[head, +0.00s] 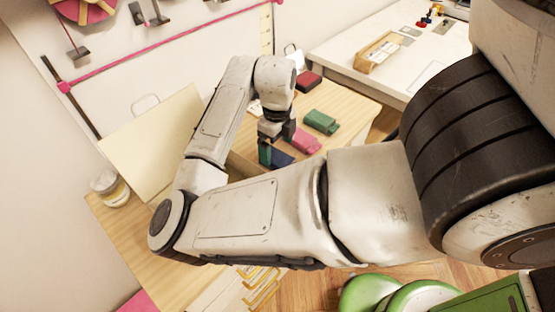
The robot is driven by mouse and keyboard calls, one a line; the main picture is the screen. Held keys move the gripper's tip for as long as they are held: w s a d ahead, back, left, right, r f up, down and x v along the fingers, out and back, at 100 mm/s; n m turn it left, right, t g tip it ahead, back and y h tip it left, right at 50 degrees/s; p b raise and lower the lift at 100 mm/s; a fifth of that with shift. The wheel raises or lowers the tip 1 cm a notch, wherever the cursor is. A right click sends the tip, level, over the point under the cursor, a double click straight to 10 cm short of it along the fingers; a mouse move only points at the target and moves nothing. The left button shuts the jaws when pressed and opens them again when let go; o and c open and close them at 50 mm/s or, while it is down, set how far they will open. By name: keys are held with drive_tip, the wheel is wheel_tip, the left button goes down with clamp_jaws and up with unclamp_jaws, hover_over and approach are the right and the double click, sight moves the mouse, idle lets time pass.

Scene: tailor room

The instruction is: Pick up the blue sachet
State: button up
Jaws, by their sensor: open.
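The blue sachet (282,158) is a dark blue flat packet on the wooden table, partly hidden by my gripper and forearm. My gripper (276,145) is open and points down just above and beside the sachet. Its dark fingers are small in the head view, and one shows a teal patch. Whether a finger touches the sachet cannot be told. No sachet is seen held between the fingers.
A pink packet (304,141), a green packet (321,122) and a red-and-black box (308,81) lie close by on the wooden table (352,108). A cream panel (150,145) stands left, near a jar (109,187). A white table (425,70) is behind.

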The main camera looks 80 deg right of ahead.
sight(278, 158)
drive_tip(key=shift+s+f+p, duration=0.15)
drive_tip(key=shift+f+p, duration=0.25)
drive_tip(key=shift+f, duration=1.85)
drive_tip(key=c, duration=1.1)
drive_tip(key=shift+r, duration=0.15)
drive_tip(key=shift+c, duration=0.2)
